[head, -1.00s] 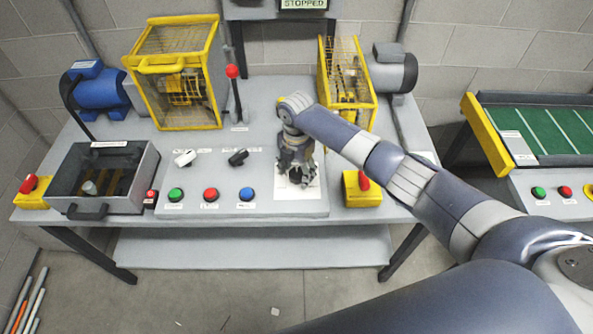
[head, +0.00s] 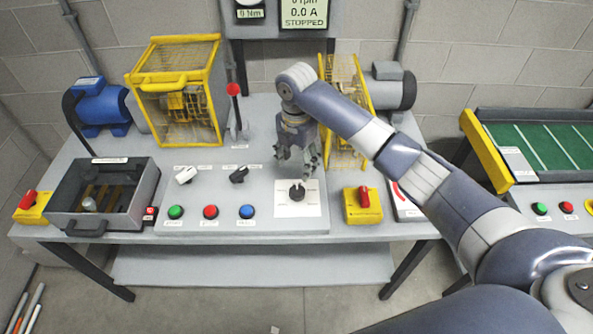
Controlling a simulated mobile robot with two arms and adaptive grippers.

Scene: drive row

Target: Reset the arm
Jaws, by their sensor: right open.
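My right gripper (head: 302,172) hangs above the workbench, fingers pointing down and apart, with nothing between them that I can see. It is just above and behind a black rotary knob (head: 297,192) on a white plate (head: 312,208); a gap seems to separate them. My right arm comes in from the lower right and hides part of the right yellow cage (head: 357,90). My left gripper is not in view.
A red-knobbed lever (head: 233,90) stands upright left of the arm. Green (head: 176,212), red (head: 210,212) and blue (head: 247,211) buttons line the front panel. A yellow box with a red switch (head: 362,205) sits right. The display reads STOPPED (head: 304,15).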

